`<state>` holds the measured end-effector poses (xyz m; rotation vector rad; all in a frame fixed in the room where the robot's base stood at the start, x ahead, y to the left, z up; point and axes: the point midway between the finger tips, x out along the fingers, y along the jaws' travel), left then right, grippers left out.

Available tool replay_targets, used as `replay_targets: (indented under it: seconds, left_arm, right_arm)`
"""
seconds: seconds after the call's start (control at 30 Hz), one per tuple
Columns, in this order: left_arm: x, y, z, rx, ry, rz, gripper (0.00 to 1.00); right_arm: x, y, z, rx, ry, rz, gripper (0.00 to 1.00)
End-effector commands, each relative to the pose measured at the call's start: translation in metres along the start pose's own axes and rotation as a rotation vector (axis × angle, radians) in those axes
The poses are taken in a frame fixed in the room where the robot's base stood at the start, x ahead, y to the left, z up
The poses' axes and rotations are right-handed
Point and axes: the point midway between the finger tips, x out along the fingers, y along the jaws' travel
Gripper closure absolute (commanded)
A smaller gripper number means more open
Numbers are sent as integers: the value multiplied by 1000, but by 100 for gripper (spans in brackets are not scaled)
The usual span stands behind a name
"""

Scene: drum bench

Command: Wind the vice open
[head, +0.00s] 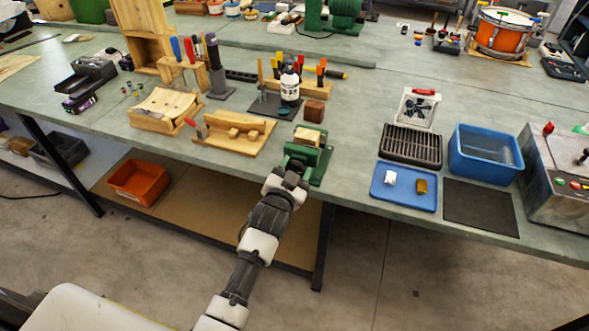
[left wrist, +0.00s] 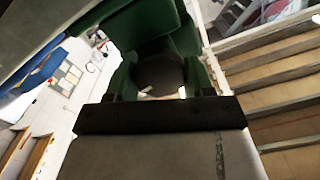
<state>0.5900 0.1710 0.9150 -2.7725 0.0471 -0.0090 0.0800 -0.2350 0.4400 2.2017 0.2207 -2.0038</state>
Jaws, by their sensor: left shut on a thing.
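The green vice (head: 318,168) stands at the front edge of the bench, with a light wooden block (head: 308,137) at its top, seemingly between its jaws. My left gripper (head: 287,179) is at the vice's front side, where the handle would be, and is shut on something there. The gripper hides the handle in the head view. In the left wrist view, green parts (left wrist: 150,22) and a dark round part (left wrist: 158,72) lie just beyond my gripper's dark edge; the grip itself is hard to make out. My right gripper is in neither view.
Left of the vice are a wooden fixture (head: 232,133) and a dark mat with a white bottle (head: 290,86). To the right are a black grate tray (head: 410,147), a blue tray (head: 402,203) and a blue bin (head: 486,150). Open floor lies in front.

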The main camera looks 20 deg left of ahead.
Motion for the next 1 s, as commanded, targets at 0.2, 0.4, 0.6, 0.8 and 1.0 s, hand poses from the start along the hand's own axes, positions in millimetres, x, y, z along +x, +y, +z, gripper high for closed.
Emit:
replay_targets:
  seconds: [0.2, 0.4, 0.6, 0.8, 1.0]
  left_arm:
    - [1, -2, -3, 1, 8, -3, 22]
    - [1, -1, -2, 2, 4, -2, 21]
    - [-9, 0, 0, 2, 1, -1, 21]
    - [-45, 0, 1, 2, 2, -1, 21]
    - [-83, 0, 0, 1, 2, 0, 21]
  right_arm:
    - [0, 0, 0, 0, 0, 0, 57]
    - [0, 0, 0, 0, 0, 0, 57]
    - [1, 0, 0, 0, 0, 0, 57]
    - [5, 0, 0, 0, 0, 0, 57]
    - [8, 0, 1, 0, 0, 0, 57]
